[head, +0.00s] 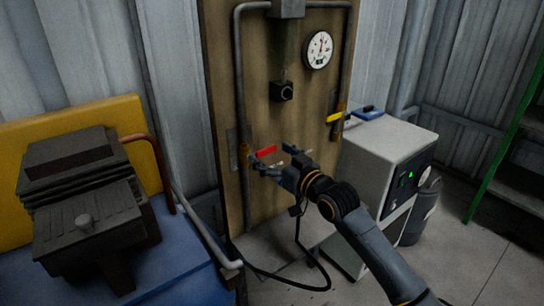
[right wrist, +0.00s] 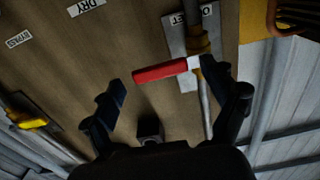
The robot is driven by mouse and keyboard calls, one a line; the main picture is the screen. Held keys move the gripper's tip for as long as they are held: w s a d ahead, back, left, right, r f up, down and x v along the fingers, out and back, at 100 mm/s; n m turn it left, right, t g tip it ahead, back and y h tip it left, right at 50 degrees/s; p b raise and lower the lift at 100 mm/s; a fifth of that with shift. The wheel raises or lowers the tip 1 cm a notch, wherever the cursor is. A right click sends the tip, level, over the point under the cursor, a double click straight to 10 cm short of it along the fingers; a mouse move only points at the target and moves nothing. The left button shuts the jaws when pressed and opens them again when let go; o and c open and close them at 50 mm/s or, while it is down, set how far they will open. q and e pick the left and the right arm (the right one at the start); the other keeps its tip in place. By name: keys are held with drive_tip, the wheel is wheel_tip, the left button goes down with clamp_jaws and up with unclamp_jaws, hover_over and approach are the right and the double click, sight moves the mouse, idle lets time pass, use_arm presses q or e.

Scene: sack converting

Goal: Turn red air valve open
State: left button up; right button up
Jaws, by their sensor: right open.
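The red valve handle (head: 266,151) sits on the left vertical pipe of the wooden board and sticks out to the right, across the pipe. In the right wrist view the red handle (right wrist: 160,71) lies roughly crosswise to its pipe, with its white end at the pipe. My right gripper (head: 275,158) is open and close to the handle. In the right wrist view its two fingers (right wrist: 176,92) are spread wide, with the handle ahead of the gap; nothing is held. Whether a fingertip touches the handle I cannot tell. My left gripper is not in view.
A yellow handle (head: 335,118) is on the right pipe, and a gauge (head: 319,49) is above. A grey-white cabinet (head: 380,152) with a green light stands to the right. A dark machine (head: 85,195) on a blue surface is at left. A black cable hangs below my right gripper.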

drive_tip(key=shift+c, duration=0.4)
drive_tip(key=c, duration=1.6)
